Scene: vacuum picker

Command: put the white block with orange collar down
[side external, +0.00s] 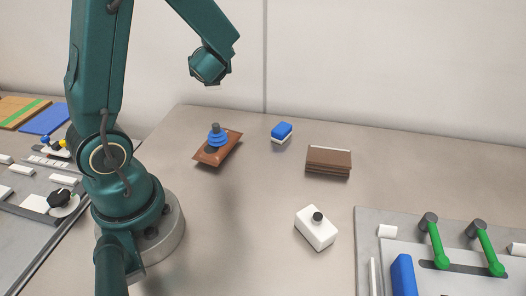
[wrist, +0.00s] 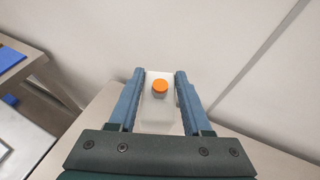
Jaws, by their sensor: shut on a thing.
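In the wrist view, my gripper (wrist: 159,76) is shut on a white block with an orange collar (wrist: 154,112), which sits between the two blue fingers. The orange part shows as a round disc on the block's face. Behind the block there is mostly pale wall, with a strip of worktop lower down. In the side external view my arm is raised over the back of the worktop. The fingers and the held block do not show there.
On the worktop (side external: 250,230) stand a white block with a dark knob (side external: 312,234), a brown box (side external: 328,164), a blue-and-white block (side external: 281,134) and a brown tray (side external: 208,157) bearing a blue ringed piece (side external: 217,138). A grey fixture (side external: 375,220) with green levers fills the right front.

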